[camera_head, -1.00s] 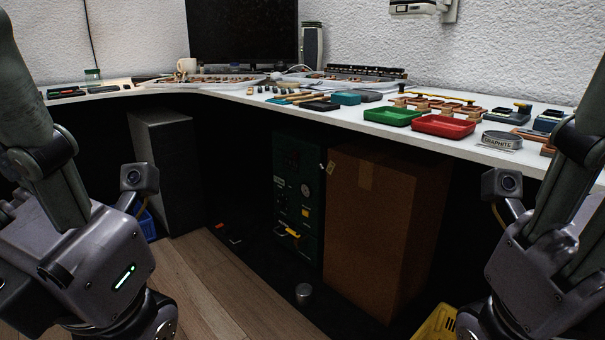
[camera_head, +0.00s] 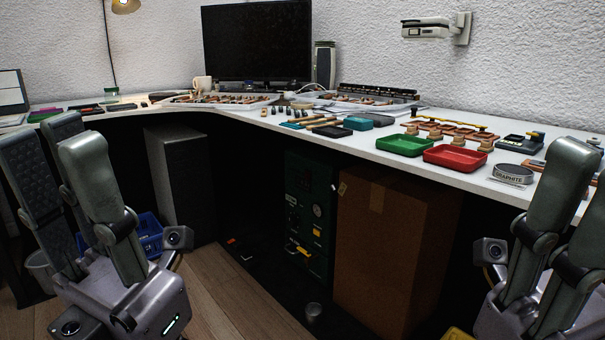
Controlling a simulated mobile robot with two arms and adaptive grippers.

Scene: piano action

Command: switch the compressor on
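The compressor looks to be the dark green unit (camera_head: 311,213) under the desk, left of the large brown box. Its front has a round gauge, small controls and labels, and a yellow handle-like part low down. The controls are too small and dark to tell how they are set. My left gripper (camera_head: 52,150) is at the left, fingers up and spread, open and empty, well apart from the unit. My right gripper (camera_head: 578,190) is at the right edge, partly cut off, its fingers apart with nothing seen between them.
The brown box (camera_head: 392,250) stands close against the unit's right side. A dark cabinet (camera_head: 180,185) stands to its left, and a small metal cup (camera_head: 313,311) is on the floor in front. The white desk (camera_head: 375,145) overhangs the unit.

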